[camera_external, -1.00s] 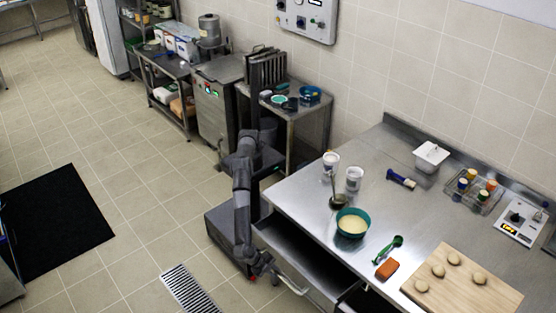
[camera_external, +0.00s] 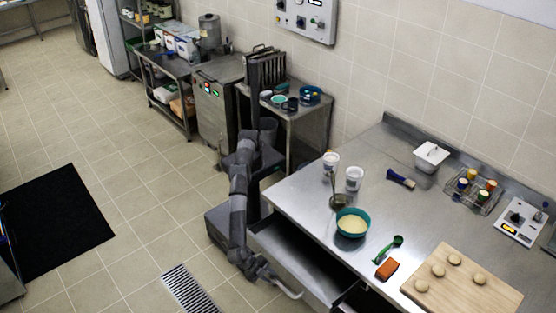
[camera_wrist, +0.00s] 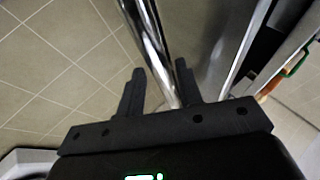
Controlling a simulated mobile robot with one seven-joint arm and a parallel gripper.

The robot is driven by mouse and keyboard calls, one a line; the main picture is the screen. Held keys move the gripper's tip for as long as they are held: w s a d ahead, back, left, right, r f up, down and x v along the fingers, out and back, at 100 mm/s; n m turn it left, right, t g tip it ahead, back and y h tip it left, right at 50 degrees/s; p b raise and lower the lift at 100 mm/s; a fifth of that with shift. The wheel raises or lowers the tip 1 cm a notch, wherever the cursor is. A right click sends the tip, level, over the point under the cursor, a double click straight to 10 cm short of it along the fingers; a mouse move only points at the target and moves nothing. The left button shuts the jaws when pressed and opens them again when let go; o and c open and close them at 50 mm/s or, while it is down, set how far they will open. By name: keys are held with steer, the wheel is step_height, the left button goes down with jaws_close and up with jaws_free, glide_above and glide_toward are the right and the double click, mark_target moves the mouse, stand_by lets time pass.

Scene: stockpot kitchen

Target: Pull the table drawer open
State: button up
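The table drawer (camera_external: 292,262) under the steel table (camera_external: 300,205) stands partly pulled out, and its dark inside shows in the external view. Its curved metal handle (camera_external: 288,289) is on the front. My gripper (camera_external: 267,274) is at the left part of this handle. The drawer front and edge show to the right of the bar.
On the table are a teal bowl (camera_external: 352,224), two white tubs (camera_external: 354,179), a green spoon (camera_external: 390,248), an orange sponge (camera_external: 386,270) and a wooden board (camera_external: 460,284) with dough balls. Free floor with a drain grate (camera_external: 188,290) lies left of the drawer.

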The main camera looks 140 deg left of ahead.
steer(key=shift+o, duration=0.8)
steer(key=v, duration=1.1)
steer(key=s+f+m+t+y, duration=0.3)
steer(key=f+m+t+y, duration=0.3)
steer(key=f, duration=0.3)
steer(key=shift+t+h, duration=0.5)
steer(key=x, duration=1)
jaws_close()
